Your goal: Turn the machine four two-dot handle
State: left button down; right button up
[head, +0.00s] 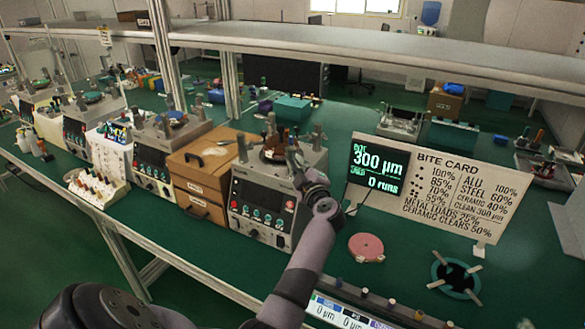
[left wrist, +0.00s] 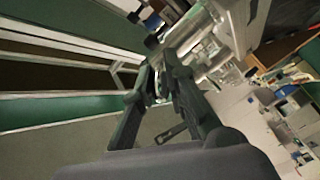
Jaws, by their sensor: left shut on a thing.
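The nearest lapping machine (head: 262,205), a grey box with a dark control panel, stands on the green bench at the centre of the head view. Several upright handles (head: 242,147) rise around its top; their dot marks are too small to read. My left gripper (head: 296,160) is at the right part of the machine's top. In the left wrist view its fingers (left wrist: 160,85) are close together on a small pale piece, which looks like a handle. The fingers hide most of it, so I cannot tell which handle it is. My right gripper is not in view.
A brown drawer box (head: 197,185) stands left of the machine. A dark display (head: 377,165) and a white bite card (head: 455,195) stand to the right. A pink disc (head: 366,247) and a green ring (head: 456,278) lie on the bench. A shelf (head: 350,45) runs above.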

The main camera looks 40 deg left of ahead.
pick_arm(q)
jog(key=shift+f, duration=0.15)
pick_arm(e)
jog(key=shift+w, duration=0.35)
pick_arm(q)
jog(key=c, duration=2)
grip_release()
jog(key=o, duration=0.4)
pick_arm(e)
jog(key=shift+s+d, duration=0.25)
pick_arm(q)
jog(key=shift+d, duration=0.1)
jog(key=v, duration=0.7)
jog(key=shift+s+d, duration=0.15)
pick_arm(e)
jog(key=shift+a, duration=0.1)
